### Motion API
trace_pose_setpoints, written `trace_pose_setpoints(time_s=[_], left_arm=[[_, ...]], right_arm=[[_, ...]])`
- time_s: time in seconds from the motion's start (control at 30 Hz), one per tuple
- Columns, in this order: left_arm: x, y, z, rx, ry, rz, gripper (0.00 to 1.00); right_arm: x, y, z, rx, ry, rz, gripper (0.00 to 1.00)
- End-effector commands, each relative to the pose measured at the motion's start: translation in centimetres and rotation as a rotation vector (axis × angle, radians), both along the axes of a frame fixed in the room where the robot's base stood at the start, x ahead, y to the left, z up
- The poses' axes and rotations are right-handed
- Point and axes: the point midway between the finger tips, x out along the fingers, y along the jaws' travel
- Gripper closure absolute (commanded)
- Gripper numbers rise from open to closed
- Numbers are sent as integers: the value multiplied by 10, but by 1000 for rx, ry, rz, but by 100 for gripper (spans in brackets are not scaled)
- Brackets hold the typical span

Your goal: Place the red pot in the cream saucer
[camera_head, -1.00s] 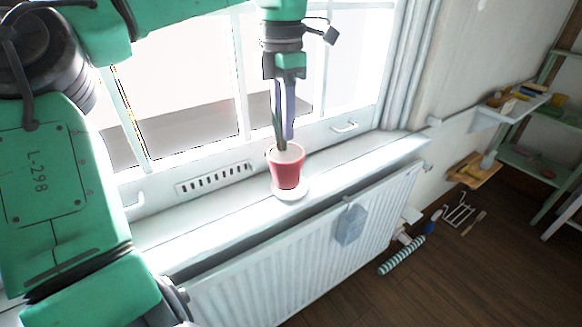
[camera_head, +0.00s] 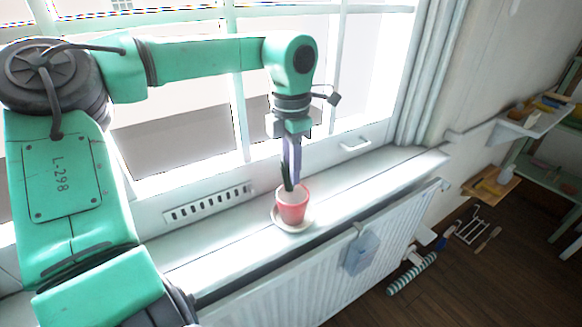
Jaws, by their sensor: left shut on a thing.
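The red pot (camera_head: 292,209) is upright on the windowsill, in the cream saucer (camera_head: 278,222). The saucer's rim shows around the pot's lower part. The pot's base looks down inside the saucer, but its contact with the saucer is hidden. My left gripper (camera_head: 291,184) points straight down from above and is shut on the pot, its fingertips at the pot's rim and opening. My right gripper is not in view.
The bright windowsill (camera_head: 349,191) is clear on both sides of the saucer. Window bars and a handle (camera_head: 355,145) stand close behind. A white radiator (camera_head: 290,281) with a hanging blue-grey box (camera_head: 361,252) is below the sill. Shelves stand at right.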

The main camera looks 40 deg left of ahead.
Motion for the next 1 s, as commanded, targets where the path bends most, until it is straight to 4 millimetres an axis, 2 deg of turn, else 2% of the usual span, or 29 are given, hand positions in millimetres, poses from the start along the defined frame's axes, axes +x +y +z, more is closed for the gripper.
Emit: trace_pose_setpoints(time_s=[0.17,0.2,0.27,0.53,0.67,0.77,1.0], left_arm=[[0,0,-2,0,0,0,100],[0,0,-2,0,1,0,64],[0,0,-2,0,1,0,42],[0,0,-2,0,1,0,42],[0,0,7,1,1,0,42],[1,0,26,3,-3,0,42],[1,0,93,3,-2,2,42]], right_arm=[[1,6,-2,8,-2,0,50],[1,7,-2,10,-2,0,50],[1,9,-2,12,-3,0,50],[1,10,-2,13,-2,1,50],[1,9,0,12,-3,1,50],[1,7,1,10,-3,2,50],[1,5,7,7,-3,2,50]])
